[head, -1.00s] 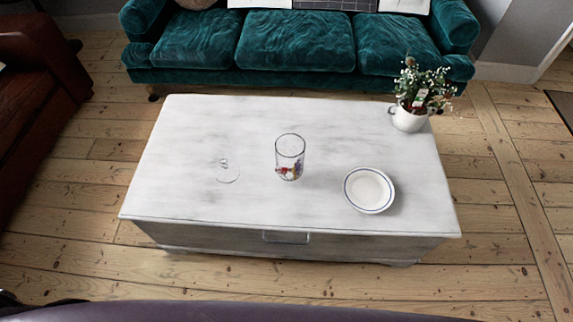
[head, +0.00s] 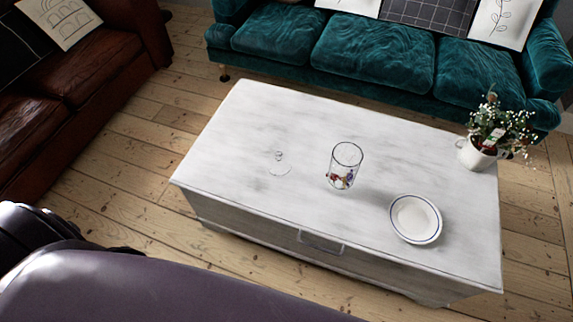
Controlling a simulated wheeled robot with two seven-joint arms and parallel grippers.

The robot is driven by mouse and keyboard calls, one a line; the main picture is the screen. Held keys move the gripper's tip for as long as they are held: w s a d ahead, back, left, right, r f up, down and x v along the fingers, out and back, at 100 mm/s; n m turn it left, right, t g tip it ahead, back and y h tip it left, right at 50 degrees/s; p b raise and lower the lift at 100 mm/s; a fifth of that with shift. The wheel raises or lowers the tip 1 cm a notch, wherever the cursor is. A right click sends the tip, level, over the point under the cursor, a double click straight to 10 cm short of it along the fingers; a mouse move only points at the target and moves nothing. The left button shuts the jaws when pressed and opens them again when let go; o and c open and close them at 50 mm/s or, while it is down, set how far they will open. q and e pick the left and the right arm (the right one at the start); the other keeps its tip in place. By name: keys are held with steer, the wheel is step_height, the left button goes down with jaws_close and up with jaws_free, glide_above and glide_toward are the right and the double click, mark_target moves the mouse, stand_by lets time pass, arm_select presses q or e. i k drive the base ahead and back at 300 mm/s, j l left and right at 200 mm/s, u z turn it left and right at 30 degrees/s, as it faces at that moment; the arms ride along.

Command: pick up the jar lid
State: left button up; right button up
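The jar lid (head: 280,168) is a clear glass disc with a small knob. It lies on the left part of the white coffee table (head: 262,125), knob up. A clear glass jar (head: 346,160) with small colourful contents at its bottom stands open to the right of the lid. Neither of my grippers shows in the head view, so their state is hidden. Nothing touches the lid.
A white plate with a blue rim (head: 416,219) lies right of the jar. A potted plant (head: 487,140) stands at the table's far right corner. A teal sofa (head: 375,58) is behind the table, a brown leather sofa (head: 75,75) at left. Floorboards (head: 130,190) are clear between.

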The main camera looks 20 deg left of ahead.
mark_target(278, 166)
steer(key=l+u, duration=0.25)
steer(key=u, duration=0.15)
steer(key=l+u, duration=0.25)
steer(key=u, duration=0.15)
steer(key=k+l+u, duration=0.15)
steer(key=u, duration=0.25)
steer(key=l, duration=0.1)
